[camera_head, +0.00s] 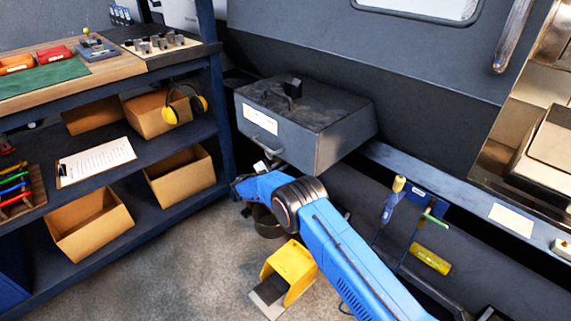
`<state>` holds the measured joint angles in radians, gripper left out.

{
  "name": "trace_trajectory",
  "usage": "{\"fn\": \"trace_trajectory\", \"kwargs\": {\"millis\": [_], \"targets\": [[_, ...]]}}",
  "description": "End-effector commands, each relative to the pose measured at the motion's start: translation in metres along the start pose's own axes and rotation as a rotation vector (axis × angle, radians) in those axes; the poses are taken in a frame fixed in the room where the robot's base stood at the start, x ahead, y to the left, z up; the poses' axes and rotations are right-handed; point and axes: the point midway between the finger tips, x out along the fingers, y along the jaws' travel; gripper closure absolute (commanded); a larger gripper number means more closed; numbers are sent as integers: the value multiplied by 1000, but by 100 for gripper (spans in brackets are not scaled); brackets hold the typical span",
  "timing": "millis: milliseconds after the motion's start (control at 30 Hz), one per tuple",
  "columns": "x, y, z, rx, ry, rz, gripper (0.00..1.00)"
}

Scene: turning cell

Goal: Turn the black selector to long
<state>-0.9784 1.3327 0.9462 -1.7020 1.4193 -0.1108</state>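The black selector (292,88) stands up from the dark top of a grey box (338,141) in the middle of the view. It is small here, and I cannot read any position mark by it. My blue arm reaches up from the lower right to just below the box. My gripper (262,167) seems to be at the arm's far end, below the front of the box and apart from the selector. It is mostly hidden by my own arm, so its fingers cannot be made out.
The box front has a bar handle (260,125) and a white label (260,119). A blue shelf bench with cardboard bins (90,223) stands left. A yellow pedal (289,273) is on the floor. Hanging tools (392,202) are right of my arm. The space above the box is clear.

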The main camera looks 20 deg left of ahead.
Motion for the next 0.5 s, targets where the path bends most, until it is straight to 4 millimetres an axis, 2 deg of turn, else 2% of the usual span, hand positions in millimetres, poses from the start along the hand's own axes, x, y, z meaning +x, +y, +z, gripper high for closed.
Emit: {"fn": "trace_trajectory", "kwargs": {"millis": [500], "targets": [[-1,-3,-1,480,0,-1,100]]}}
